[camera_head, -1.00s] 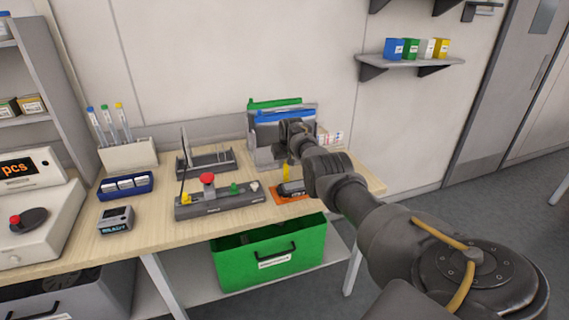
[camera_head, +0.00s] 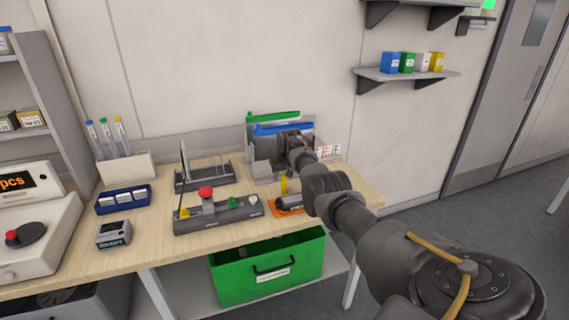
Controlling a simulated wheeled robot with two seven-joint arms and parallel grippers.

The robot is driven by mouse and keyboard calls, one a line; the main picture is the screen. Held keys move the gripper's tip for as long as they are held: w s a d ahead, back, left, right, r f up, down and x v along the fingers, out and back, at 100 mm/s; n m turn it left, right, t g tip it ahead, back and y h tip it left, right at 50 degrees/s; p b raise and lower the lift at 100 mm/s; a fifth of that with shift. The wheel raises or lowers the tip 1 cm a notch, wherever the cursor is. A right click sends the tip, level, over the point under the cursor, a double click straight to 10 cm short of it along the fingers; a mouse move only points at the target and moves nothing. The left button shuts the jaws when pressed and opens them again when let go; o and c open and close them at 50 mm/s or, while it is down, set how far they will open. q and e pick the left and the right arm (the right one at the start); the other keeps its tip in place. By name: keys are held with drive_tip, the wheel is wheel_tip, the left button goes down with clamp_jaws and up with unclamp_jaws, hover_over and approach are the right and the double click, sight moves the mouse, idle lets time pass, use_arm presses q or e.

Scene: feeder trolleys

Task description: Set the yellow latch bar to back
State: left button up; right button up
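A dark control box (camera_head: 216,217) lies along the front of the table. It carries a red mushroom button (camera_head: 206,192), a green knob (camera_head: 233,202), a pale knob (camera_head: 253,200) and a small yellow piece (camera_head: 184,212) at its left end. A separate upright yellow piece (camera_head: 284,186) stands out below my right wrist, by a dark device on an orange mat (camera_head: 287,211). I cannot tell which yellow piece is the latch bar, or its setting. My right gripper (camera_head: 260,148) is above the table's back right, before the folder rack; its fingers are unclear. My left gripper is out of view.
Blue and green folders (camera_head: 272,118) stand behind my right gripper. A dark slotted rack (camera_head: 205,178), a pen holder (camera_head: 127,168) and a blue tray (camera_head: 124,199) are further left. A green crate (camera_head: 267,262) sits below the table. Bare tabletop (camera_head: 160,240) shows in front.

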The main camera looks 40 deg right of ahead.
drive_tip(key=v, duration=0.9)
drive_tip(key=shift+r, duration=0.25)
drive_tip(key=shift+s, duration=0.1)
drive_tip(key=shift+c, duration=0.3)
